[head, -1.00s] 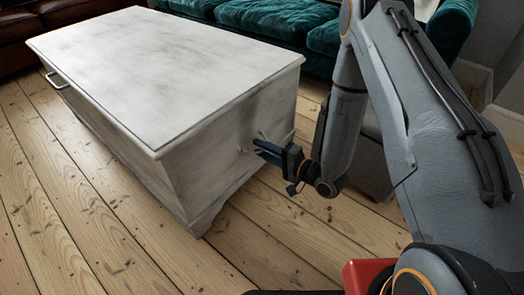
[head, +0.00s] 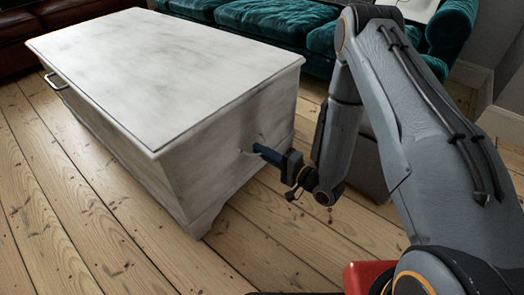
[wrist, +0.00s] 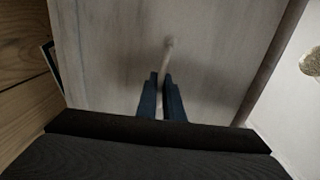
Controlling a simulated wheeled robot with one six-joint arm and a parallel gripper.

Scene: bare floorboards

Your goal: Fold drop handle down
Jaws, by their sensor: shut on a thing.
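The white wooden chest (head: 225,135) stands on the floorboards. A drop handle (head: 245,152) is fixed to its near right end face; only a small pale end shows past the fingers. In the wrist view the handle (wrist: 168,42) is a pale bar running up from between the fingertips, the rest hidden by them. My gripper (head: 258,149) reaches the end face from the right, its blue fingers closed together on the handle. In the wrist view my gripper (wrist: 160,80) shows two narrow blue fingers nearly parallel with a thin gap. The handle's exact tilt is hard to tell.
Another handle (head: 57,82) is on the chest's long left side. A teal sofa (head: 290,30) stands behind the chest, and a brown leather sofa (head: 20,40) is at the far left. Floorboards (head: 260,240) in front of the chest are clear.

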